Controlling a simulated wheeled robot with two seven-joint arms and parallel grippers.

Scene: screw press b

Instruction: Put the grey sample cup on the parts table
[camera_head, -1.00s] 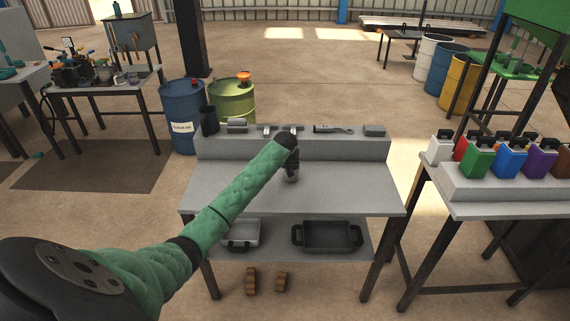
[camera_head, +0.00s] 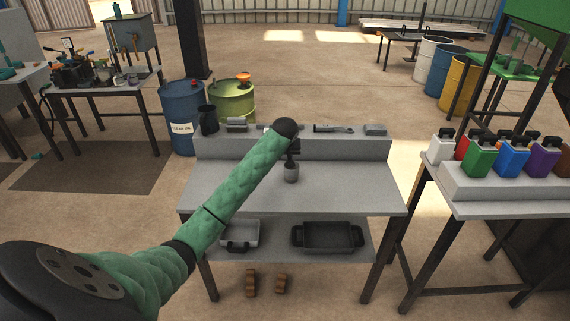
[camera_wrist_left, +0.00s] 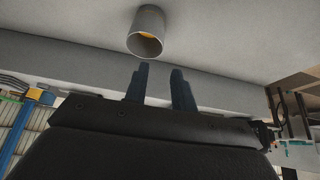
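The grey sample cup (camera_head: 291,173) stands upright on the grey table (camera_head: 347,188) in the middle of the head view. In the left wrist view the cup (camera_wrist_left: 146,22) shows its round mouth with something orange inside. My left gripper (camera_head: 293,152) is just above and behind the cup in the head view. In the wrist view its two dark fingers (camera_wrist_left: 160,80) are apart with nothing between them, and the cup lies beyond the tips. My right gripper is not in view.
A raised ledge (camera_head: 330,148) along the table's back holds a black container (camera_head: 209,120), a wrench (camera_head: 333,128) and small parts. Trays (camera_head: 327,237) sit on the lower shelf. A table at right carries coloured bottles (camera_head: 477,160). The tabletop right of the cup is clear.

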